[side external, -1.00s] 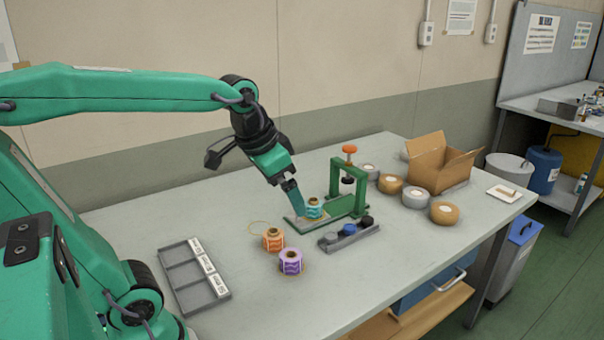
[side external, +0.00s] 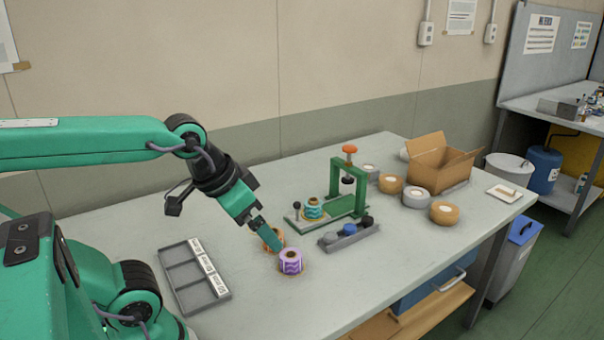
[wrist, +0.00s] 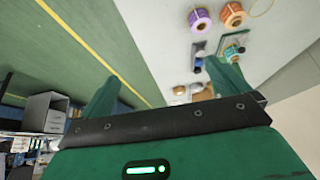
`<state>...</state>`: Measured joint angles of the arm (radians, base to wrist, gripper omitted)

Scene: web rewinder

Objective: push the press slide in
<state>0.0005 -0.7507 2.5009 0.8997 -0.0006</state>
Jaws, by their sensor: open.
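The green press (side external: 350,190) stands on the table with an orange-red knob on top. Its grey slide (side external: 299,224) sticks out to the left, with a black ball handle (side external: 296,206) upright at its outer end. A teal spool (side external: 313,210) stands on the slide, left of the press frame, not under the press head. The teal spool also shows in the wrist view (wrist: 233,56). My gripper (side external: 274,246) is open, in front and left of the slide, in front of the orange spool (side external: 266,236) and close to the purple spool (side external: 290,262). Contact cannot be told.
A grey block with dark and blue knobs (side external: 349,235) lies in front of the press. A grey compartment tray (side external: 185,275) lies at left. Several tape rolls (side external: 416,197) and an open cardboard box (side external: 440,165) stand at the right. The table behind the slide is clear.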

